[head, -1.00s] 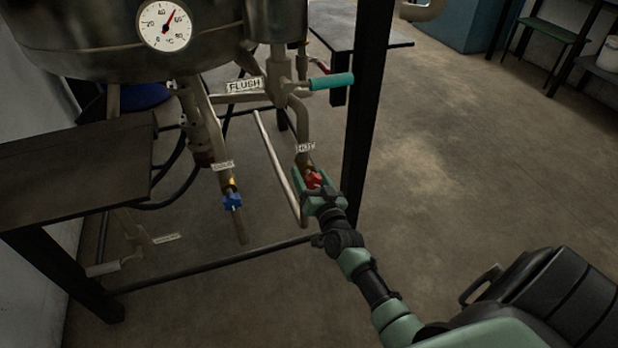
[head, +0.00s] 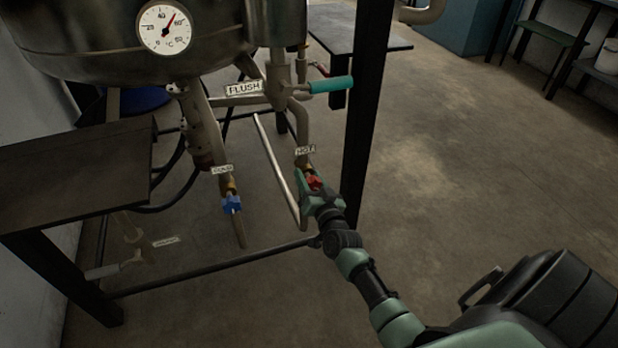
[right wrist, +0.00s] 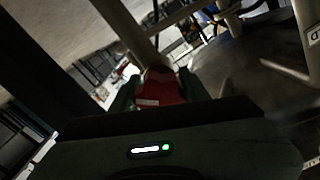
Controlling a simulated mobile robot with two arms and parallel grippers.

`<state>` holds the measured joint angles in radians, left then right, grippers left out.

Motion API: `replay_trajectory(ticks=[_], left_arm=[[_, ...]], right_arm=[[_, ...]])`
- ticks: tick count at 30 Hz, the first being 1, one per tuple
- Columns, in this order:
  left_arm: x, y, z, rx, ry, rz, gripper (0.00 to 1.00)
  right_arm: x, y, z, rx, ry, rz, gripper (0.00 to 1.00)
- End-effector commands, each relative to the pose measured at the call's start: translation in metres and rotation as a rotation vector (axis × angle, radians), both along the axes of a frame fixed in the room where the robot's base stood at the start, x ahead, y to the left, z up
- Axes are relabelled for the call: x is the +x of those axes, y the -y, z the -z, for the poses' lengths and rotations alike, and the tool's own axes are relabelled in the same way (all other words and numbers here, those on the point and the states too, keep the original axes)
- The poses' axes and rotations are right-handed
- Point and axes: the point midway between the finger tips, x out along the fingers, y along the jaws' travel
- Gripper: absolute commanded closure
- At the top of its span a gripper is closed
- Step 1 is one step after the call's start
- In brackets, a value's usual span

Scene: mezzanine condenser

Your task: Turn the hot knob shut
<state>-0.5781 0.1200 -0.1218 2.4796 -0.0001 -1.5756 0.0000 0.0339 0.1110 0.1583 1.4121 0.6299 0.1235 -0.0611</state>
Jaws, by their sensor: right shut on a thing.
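The red hot knob (head: 313,182) sits on a pipe below the HOT label (head: 305,150) in the head view. My right gripper (head: 311,184) is shut on it, coming from below right. In the right wrist view the red knob (right wrist: 160,90) lies between the fingers, dark and partly hidden by the gripper body. The fingers partly cover the knob in the head view. My left gripper is not in view.
A blue knob (head: 231,203) hangs on the pipe to the left. A teal FLUSH handle (head: 331,85) is above. A black frame post (head: 366,110) stands just right of the hot pipe. A dial gauge (head: 164,27) is on the tank. Open floor lies to the right.

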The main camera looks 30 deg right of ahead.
Motion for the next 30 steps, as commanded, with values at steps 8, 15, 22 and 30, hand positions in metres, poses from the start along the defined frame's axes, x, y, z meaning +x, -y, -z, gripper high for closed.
replay_trajectory(ticks=[8,15,22,30], left_arm=[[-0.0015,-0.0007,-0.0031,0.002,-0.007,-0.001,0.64],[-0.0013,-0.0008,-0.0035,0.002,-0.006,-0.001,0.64],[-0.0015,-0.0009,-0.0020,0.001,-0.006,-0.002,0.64],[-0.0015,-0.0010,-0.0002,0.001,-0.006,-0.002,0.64]], right_arm=[[-0.0003,0.0003,-0.0004,0.201,0.048,0.000,0.95],[-0.0003,0.0001,0.0007,0.421,0.100,0.000,0.95],[-0.0003,0.0002,0.0011,0.609,0.145,0.001,0.95],[-0.0004,0.0000,0.0013,0.761,0.181,0.001,0.95]])
